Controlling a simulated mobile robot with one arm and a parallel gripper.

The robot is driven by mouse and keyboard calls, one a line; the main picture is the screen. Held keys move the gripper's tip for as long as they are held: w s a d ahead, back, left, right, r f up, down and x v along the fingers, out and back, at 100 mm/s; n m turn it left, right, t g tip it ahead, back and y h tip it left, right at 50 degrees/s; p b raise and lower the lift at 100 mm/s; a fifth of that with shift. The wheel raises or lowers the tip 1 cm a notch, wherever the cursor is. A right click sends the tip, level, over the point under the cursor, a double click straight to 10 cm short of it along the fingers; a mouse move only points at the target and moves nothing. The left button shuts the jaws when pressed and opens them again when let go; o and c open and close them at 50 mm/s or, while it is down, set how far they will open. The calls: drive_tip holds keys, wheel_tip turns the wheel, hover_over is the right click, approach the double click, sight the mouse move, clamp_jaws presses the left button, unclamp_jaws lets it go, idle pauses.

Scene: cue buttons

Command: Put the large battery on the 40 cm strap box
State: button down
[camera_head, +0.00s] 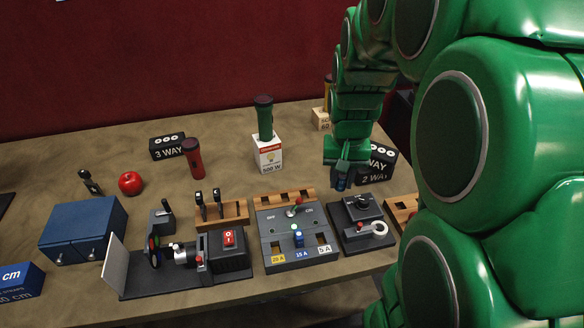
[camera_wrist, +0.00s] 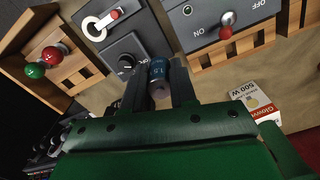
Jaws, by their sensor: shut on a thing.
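My gripper (camera_head: 341,181) is shut on a blue cylindrical battery (camera_wrist: 159,70), above the back edge of the dark switch box with the round knob. In the wrist view the battery sits between the two dark fingers, with its pale end towards the camera; its marking is too small to read surely. In the head view only a small blue part of it shows between the fingers.
A red flashlight (camera_head: 194,158) stands behind. A green flashlight (camera_head: 264,118) tops the bulb box (camera_head: 268,154). A "2 WAY" box (camera_head: 377,165) is beside my gripper.

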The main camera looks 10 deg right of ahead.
drive_tip(key=w+a+r+n, duration=0.2)
drive_tip(key=w+a+n, duration=0.1)
drive_tip(key=a, duration=0.8)
drive_tip(key=w+a+r+n, duration=0.1)
drive_tip(key=w+a+n, duration=0.2)
drive_tip(key=a, duration=0.8)
drive_tip(key=w+a+r+n, duration=0.2)
drive_tip(key=w+a+n, duration=0.15)
drive_tip(key=a, duration=0.75)
drive_tip(key=s+a+r+n, duration=0.1)
drive_tip(key=s+a+n, duration=0.2)
drive_tip(key=s+a, duration=0.6)
drive_tip(key=s+a+n, duration=0.3)
drive_tip(key=s+a, duration=0.2)
drive_tip(key=a, duration=0.9)
drive_tip(key=s+a+r+n, duration=0.1)
drive_tip(key=s+a+n, duration=0.3)
drive_tip(key=s+a, duration=0.5)
hover_over(4, 277)
drive_tip(key=shift+s+d+f, duration=0.1)
drive_tip(key=shift+d+f, duration=0.05)
drive_tip(key=shift+f, duration=4.75)
drive_tip(key=shift+f, duration=0.1)
